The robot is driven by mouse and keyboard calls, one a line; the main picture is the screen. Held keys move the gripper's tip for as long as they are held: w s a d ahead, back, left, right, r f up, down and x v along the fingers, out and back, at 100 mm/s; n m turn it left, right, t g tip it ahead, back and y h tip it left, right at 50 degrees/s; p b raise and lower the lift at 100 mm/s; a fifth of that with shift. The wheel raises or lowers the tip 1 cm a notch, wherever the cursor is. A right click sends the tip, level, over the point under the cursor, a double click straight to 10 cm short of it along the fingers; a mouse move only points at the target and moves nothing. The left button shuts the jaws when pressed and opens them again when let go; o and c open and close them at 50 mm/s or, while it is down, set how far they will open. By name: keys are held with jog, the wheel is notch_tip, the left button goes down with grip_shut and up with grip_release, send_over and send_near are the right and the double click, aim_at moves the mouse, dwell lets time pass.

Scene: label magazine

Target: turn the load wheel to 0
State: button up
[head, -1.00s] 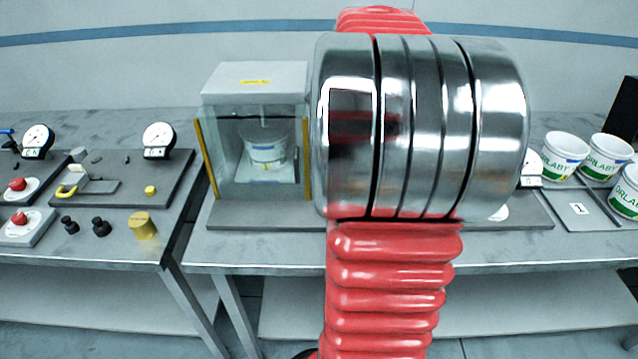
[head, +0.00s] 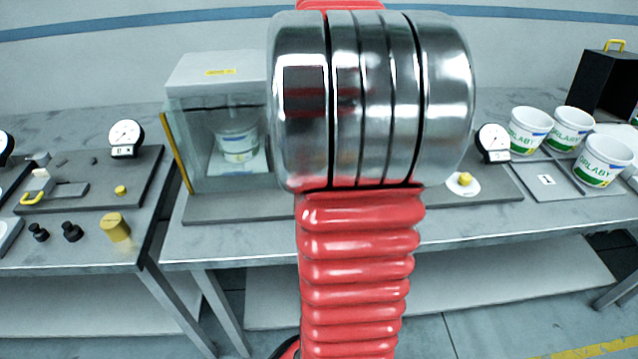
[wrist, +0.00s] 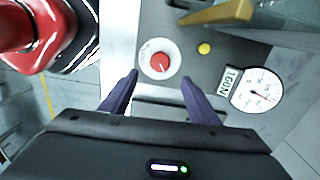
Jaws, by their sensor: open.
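The load wheel appears to be the red round knob (wrist: 160,63) on a white disc in the wrist view; it has a small pale mark whose reading I cannot make out. My gripper (wrist: 160,76) is open and empty, its two dark fingertips on either side of the disc in the picture. I cannot tell how far above the wheel they are. A white dial gauge (wrist: 255,91) with a red needle and a label is to the right, and a small yellow button (wrist: 204,48) lies between. In the head view my arm hides my gripper.
A glass-fronted cabinet (head: 210,68) holding a white tub stands beside this spot. Several white tubs (head: 530,130) and a black box (head: 604,84) are at the right. Another bench with a gauge (head: 124,137) and a yellow cylinder (head: 115,226) is at the left.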

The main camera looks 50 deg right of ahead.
notch_tip(320, 180, down, 12)
jog(key=shift+f, duration=0.1)
dwell(0.5)
jog(key=shift+c, duration=0.5)
jog(key=c, duration=0.9)
